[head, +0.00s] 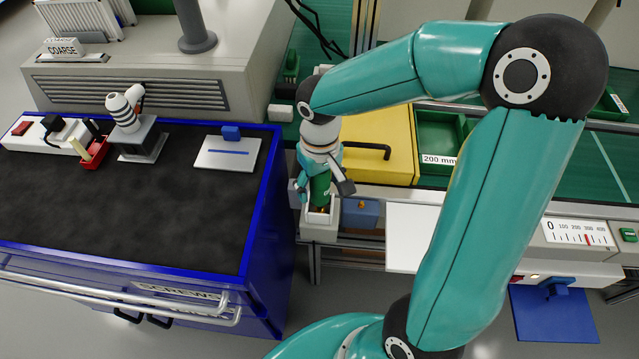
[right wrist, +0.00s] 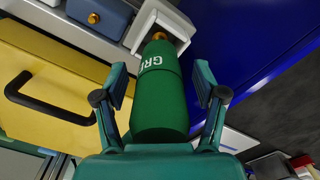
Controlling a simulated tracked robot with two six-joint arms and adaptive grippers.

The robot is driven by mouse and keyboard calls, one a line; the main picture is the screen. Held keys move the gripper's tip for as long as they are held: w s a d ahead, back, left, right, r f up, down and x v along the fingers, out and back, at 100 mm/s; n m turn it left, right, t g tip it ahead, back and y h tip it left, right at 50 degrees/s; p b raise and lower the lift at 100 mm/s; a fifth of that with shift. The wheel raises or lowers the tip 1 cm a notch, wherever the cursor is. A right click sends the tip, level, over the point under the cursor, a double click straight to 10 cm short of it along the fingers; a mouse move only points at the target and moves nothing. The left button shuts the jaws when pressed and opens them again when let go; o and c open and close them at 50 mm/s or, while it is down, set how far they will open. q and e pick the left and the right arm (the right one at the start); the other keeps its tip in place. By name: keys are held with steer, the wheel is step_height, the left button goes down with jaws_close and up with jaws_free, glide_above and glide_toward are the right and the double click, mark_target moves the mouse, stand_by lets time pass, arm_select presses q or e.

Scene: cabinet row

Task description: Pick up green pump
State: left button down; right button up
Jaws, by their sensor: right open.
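The green pump (head: 320,190) is a green cylinder with white lettering, partly hidden under my right gripper in the head view. Its end with a brass-coloured tip sits in a white holder (head: 321,229). The right wrist view shows the green pump (right wrist: 160,95) lengthwise between the two fingers, its brass tip at the white holder (right wrist: 155,18). My right gripper (head: 325,188) is open, with one finger on each side of the pump. In the right wrist view the gripper (right wrist: 160,84) has visible gaps between its fingertips and the pump. My left gripper is not in view.
A blue box (head: 361,213) with a brass knob stands right beside the holder. A yellow drawer (head: 395,140) with a black handle is close on the right. The blue workbench (head: 268,190) lies left, with a small robot model (head: 127,108) on it.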

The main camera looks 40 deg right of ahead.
steer(key=c, duration=1.2)
steer(key=shift+r, duration=0.15)
steer(key=shift+c, duration=0.2)
step_height(320, 180, up, 20)
steer(key=p, duration=0.2)
steer(key=o, duration=0.6)
steer(key=c, duration=0.6)
